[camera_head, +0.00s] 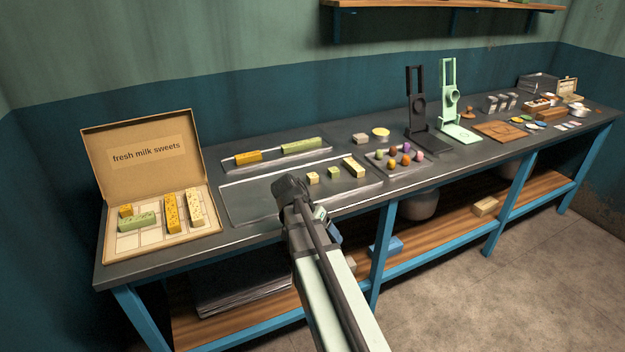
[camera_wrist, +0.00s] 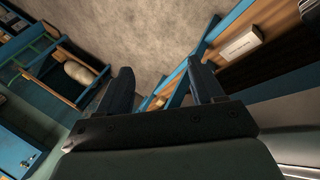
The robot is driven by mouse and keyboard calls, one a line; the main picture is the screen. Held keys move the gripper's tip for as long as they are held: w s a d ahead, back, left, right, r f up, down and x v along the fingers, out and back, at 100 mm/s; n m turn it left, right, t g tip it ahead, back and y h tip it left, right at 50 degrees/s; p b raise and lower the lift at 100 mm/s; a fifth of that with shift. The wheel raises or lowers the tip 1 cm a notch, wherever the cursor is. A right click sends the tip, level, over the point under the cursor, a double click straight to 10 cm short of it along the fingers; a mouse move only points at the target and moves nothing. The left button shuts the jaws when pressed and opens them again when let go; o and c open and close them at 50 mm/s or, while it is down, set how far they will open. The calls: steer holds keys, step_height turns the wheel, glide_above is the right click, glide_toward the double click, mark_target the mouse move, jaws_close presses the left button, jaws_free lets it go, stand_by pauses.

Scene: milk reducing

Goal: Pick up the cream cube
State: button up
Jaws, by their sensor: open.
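A small cream cube (camera_head: 313,178) sits on the front metal tray (camera_head: 262,203), at the left of a short row. A small green cube (camera_head: 333,172) and a longer cream bar (camera_head: 353,167) stand to its right on that tray. My gripper shows in the wrist view (camera_wrist: 160,80) with its two dark fingers apart and nothing between them. In the head view my arm's end is in front of the bench's front edge, near the cream cube, and the fingers are mostly hidden. The wrist view shows floor and bench legs, not the cube.
An open sweets box (camera_head: 150,248) with several pieces stands at the left. A back tray (camera_head: 265,166) holds an orange and a green bar. A tray of colored balls (camera_head: 385,168), a black press (camera_head: 417,110) and a mint press (camera_head: 449,105) stand to the right.

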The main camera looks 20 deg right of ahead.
steer(key=w+d+r+m, duration=0.1)
steer(key=w+r, duration=0.1)
steer(key=r, duration=0.2)
steer(key=w+d+r, duration=0.1)
steer(key=w+r, duration=0.2)
steer(key=r, duration=0.2)
steer(key=m+t+y, duration=0.1)
steer(key=m+t, duration=0.2)
steer(key=m, duration=0.3)
glide_toward(310, 175)
steer(key=x, duration=0.3)
steer(key=shift+f, duration=0.45)
steer(key=shift+x, duration=2.8)
steer(key=shift+s+d, duration=0.1)
steer(key=c, duration=1.1)
steer(key=shift+r, duration=0.1)
